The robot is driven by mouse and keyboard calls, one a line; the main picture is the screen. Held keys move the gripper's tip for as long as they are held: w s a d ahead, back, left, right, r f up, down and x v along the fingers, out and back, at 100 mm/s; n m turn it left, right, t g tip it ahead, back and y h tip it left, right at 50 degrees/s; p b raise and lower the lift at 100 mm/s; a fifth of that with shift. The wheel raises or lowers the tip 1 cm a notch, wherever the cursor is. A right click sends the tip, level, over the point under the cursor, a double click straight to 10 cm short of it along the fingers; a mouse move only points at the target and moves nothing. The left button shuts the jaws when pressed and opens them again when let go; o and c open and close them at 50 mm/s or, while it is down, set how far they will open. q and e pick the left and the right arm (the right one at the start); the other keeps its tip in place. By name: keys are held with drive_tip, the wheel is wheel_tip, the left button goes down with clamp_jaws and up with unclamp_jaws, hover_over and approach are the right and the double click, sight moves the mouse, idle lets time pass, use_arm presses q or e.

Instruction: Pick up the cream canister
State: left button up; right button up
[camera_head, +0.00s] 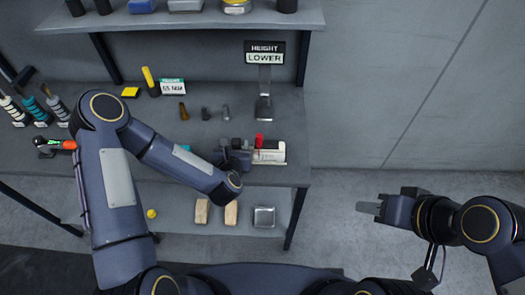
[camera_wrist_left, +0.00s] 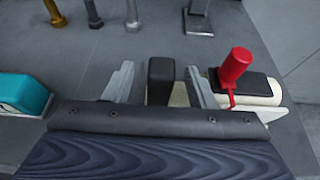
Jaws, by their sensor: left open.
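A cream body (camera_head: 270,156) with black parts and a red handle lies near the right end of the workbench; it is the only cream thing near my left gripper. In the left wrist view, its cream side (camera_wrist_left: 258,96) shows at the right, with the red handle (camera_wrist_left: 235,66) standing up. My left gripper (camera_head: 237,152) is at its left end. In the left wrist view the left gripper's fingers (camera_wrist_left: 161,84) are apart, with a black block (camera_wrist_left: 161,72) between them; contact cannot be told. My right gripper (camera_head: 370,207) is away from the bench; its finger gap is unclear.
The workbench (camera_head: 285,110) holds several small metal fittings (camera_head: 183,111), a sign post (camera_head: 264,105) and a teal item (camera_wrist_left: 24,92) left of the left gripper. Screwdrivers (camera_head: 34,109) stand at the far left. A lower shelf (camera_head: 180,208) holds blocks. A shelf (camera_head: 180,20) hangs above.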

use_arm(q)
drive_tip(key=x, duration=0.3)
drive_tip(key=shift+w+f, duration=0.15)
drive_tip(key=shift+w, duration=0.2)
clamp_jaws()
